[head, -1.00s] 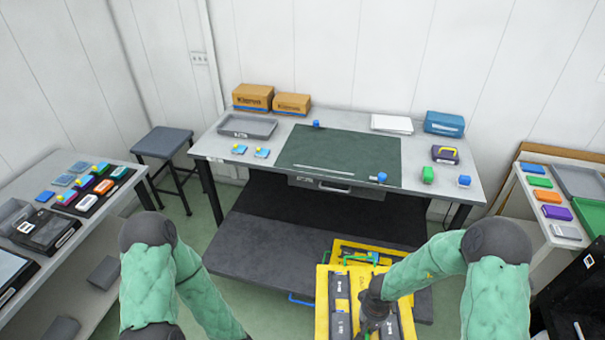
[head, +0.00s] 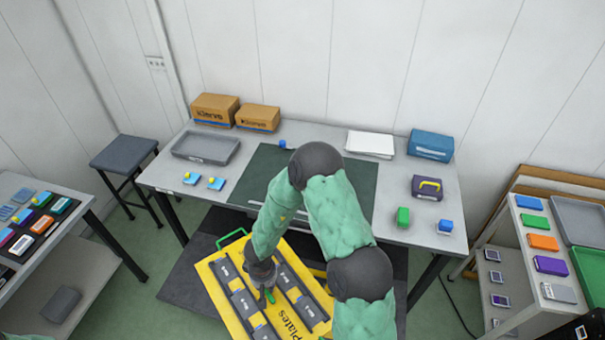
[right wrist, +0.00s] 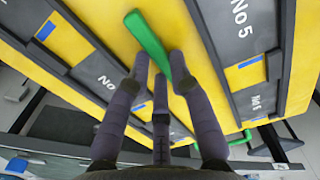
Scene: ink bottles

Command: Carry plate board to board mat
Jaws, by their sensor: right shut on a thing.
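The plate board (head: 224,288) is yellow, with dark grey plates in rows and the word "Plates" on it. It hangs tilted in front of the table's near edge. My right gripper (head: 266,290) is shut on its green middle handle, which shows in the right wrist view (right wrist: 148,42) between the fingers (right wrist: 160,85). Another green handle (head: 231,236) sits at its far edge. The board mat (head: 358,186) is the dark green sheet on the table, partly hidden by my right arm. My left gripper is out of view.
The table (head: 395,228) also holds a grey tray (head: 205,148), boxes, white paper (head: 370,144), a blue box (head: 430,146), a purple case (head: 426,188) and small blocks. A dark stool (head: 123,153) stands left. Shelves with coloured items stand at both sides.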

